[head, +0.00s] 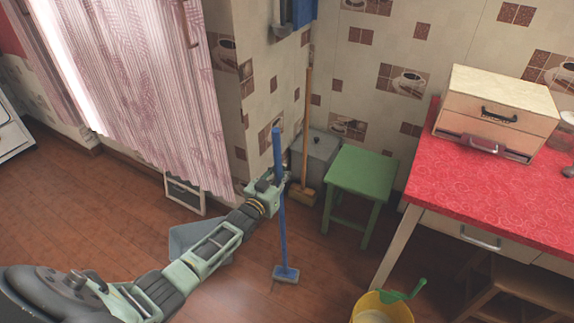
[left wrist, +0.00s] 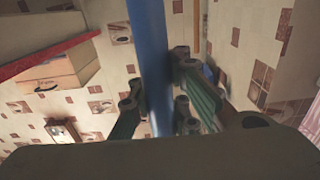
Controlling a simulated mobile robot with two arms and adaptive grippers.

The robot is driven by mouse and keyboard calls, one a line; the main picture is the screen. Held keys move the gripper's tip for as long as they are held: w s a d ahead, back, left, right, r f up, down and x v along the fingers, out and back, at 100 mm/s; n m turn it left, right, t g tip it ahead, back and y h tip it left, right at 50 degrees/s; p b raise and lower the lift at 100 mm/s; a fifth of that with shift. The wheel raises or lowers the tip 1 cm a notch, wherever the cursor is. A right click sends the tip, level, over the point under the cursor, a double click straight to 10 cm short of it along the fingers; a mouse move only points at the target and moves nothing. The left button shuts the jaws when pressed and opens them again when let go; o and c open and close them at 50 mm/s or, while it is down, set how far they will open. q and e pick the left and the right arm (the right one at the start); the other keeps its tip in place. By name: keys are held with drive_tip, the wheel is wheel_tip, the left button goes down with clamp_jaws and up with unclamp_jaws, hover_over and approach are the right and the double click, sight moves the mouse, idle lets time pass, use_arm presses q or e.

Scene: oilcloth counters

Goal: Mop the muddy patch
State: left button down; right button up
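A blue mop (head: 282,225) stands nearly upright, its small flat head (head: 286,273) at the wooden floor. My left gripper (head: 272,186) is closed around the upper part of its handle. In the left wrist view the blue handle (left wrist: 150,60) runs between the fingers of my left gripper (left wrist: 160,95), which press against it from both sides. I cannot make out a clear muddy patch; the floor near the mop head shows only a pale sheen. My right gripper is not in view.
A yellow bucket (head: 381,308) with a green-handled thing in it stands at the bottom right. A green stool (head: 361,170), a broom (head: 306,130) and a grey box (head: 316,152) are by the wall. A red-topped table (head: 480,185) fills the right. Open floor (head: 120,205) lies left.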

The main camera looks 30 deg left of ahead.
sight(277, 180)
use_arm(q)
drive_tip(key=shift+s+f, duration=0.1)
drive_tip(key=shift+f, duration=0.1)
drive_tip(key=s+p, duration=0.2)
drive_tip(key=shift+s+a+r, duration=0.1)
drive_tip(key=shift+s+r, duration=0.1)
drive_tip(key=shift+s, duration=0.2)
drive_tip(key=shift+s+a+p, duration=0.1)
drive_tip(key=shift+s+p, duration=0.45)
drive_tip(key=shift+s, duration=0.25)
drive_tip(key=s+p, duration=0.1)
drive_tip(key=s, duration=0.2)
drive_tip(key=s+p, duration=0.1)
drive_tip(key=shift+s+a+r+p, duration=0.1)
drive_tip(key=shift+s+r+p, duration=0.05)
drive_tip(key=shift+r+p, duration=0.15)
